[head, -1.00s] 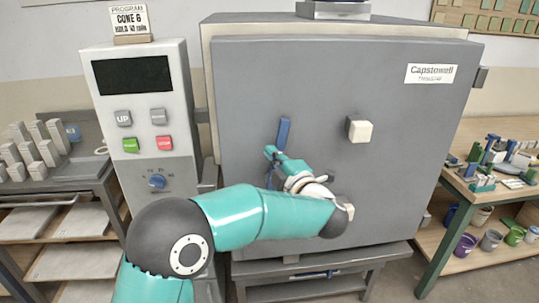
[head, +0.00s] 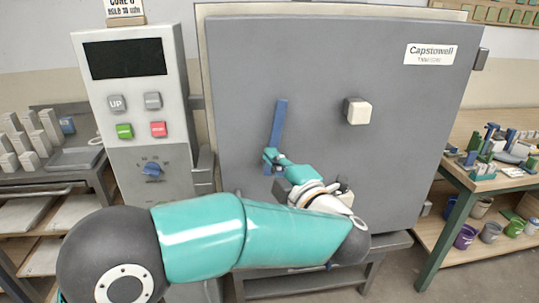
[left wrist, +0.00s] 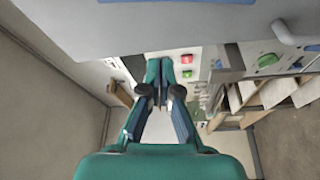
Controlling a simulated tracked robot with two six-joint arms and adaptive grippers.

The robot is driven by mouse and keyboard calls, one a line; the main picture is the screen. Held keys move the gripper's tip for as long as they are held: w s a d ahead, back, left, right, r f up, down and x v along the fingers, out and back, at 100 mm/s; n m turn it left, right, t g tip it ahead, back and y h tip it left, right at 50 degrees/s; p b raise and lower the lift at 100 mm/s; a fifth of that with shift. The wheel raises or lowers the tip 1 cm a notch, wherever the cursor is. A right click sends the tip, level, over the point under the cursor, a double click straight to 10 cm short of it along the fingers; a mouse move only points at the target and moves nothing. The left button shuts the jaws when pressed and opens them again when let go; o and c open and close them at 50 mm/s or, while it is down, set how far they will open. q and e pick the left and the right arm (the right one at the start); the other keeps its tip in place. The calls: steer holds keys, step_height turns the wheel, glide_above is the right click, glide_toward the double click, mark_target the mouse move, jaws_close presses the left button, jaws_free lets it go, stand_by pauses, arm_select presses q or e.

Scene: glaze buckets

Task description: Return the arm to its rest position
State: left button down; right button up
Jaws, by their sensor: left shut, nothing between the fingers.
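My left gripper (head: 271,157) is shut and empty. In the head view it is in front of the kiln door (head: 400,150) and overlaps the lower part of the blue door handle (head: 278,122). Whether it touches the handle cannot be told from this view. The left arm reaches in from the lower left, bent at a dark elbow. In the left wrist view the shut fingers (left wrist: 166,68) point toward the control panel, with its green and red buttons beyond the tips. My right gripper is not in view.
The control panel (head: 125,70) stands left of the kiln. A rack of grey pieces (head: 30,140) and shelves is at the far left. A workbench (head: 463,178) with tools, and buckets (head: 466,237) below, is at the right. The grey door fills the middle.

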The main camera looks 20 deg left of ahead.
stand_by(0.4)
arm_select(q)
steer(key=w+d+f+m+t+h+p, duration=0.1)
steer(key=w+f+m+h, duration=0.2)
steer(key=f+m+h, duration=0.5)
steer(key=w+d+f+m+t+h+p, duration=0.1)
steer(key=w+f+m, duration=0.25)
steer(key=f, duration=0.85)
steer(key=s+d+f+m+g+h+p, duration=0.1)
steer(key=s+f+m+g+h, duration=0.25)
steer(key=f, duration=0.55)
steer(key=s+d+f+m+g+h+p, duration=0.1)
steer(key=s+f+m+g+h, duration=0.15)
steer(key=s+f, duration=0.4)
steer(key=s+d+f+m+g+h, duration=0.1)
steer(key=s+f+m+g, duration=0.1)
steer(key=s+f, duration=0.2)
steer(key=s+d+f+m+g+h, duration=0.1)
steer(key=s+f+m+g, duration=0.1)
steer(key=s, duration=0.9)
steer(key=s+d+f+m+g+h, duration=0.1)
steer(key=s+f+m+g, duration=0.1)
steer(key=s+f, duration=0.4)
steer(key=shift+s+d+f+g+p, duration=0.4)
steer(key=shift+s+g, duration=0.3)
steer(key=shift+g, duration=0.2)
steer(key=shift+w+a, duration=0.1)
